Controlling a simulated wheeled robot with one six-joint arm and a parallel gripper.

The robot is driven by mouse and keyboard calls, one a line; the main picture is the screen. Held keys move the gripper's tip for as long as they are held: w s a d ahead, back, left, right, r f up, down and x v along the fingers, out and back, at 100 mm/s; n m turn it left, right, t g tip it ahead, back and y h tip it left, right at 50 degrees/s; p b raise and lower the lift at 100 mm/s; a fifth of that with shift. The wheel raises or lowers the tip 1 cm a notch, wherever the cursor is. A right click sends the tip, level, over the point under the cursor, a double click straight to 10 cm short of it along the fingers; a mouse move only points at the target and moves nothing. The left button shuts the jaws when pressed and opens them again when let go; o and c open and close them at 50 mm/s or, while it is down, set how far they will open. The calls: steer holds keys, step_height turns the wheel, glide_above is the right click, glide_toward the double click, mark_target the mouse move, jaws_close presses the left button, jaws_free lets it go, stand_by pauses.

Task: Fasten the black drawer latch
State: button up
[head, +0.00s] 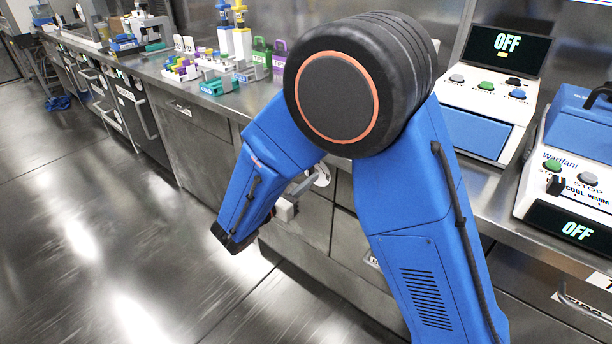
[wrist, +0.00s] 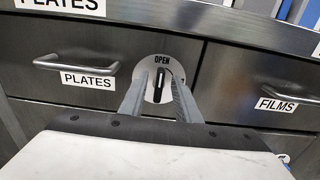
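The black latch (wrist: 158,84) is a short upright handle on a round white plate marked OPEN, on the grey cabinet front between two drawers. It points straight up and down in the wrist view. My gripper (wrist: 158,92) is open, with one grey finger on each side of the latch in the picture. I see gaps between the latch and both fingers; I cannot tell how far the tips are from the plate. In the head view my gripper (head: 300,190) is partly hidden by my arm, close to the cabinet front.
A PLATES drawer handle (wrist: 76,63) is left of the latch and a FILMS drawer handle (wrist: 292,93) is right. The steel countertop (head: 262,101) above holds racks, bottles and two machines reading OFF. The floor (head: 100,230) at left is clear.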

steer(key=shift+w+d, duration=0.45)
steer(key=shift+w, duration=0.05)
steer(key=shift+c, duration=0.6)
jaws_close()
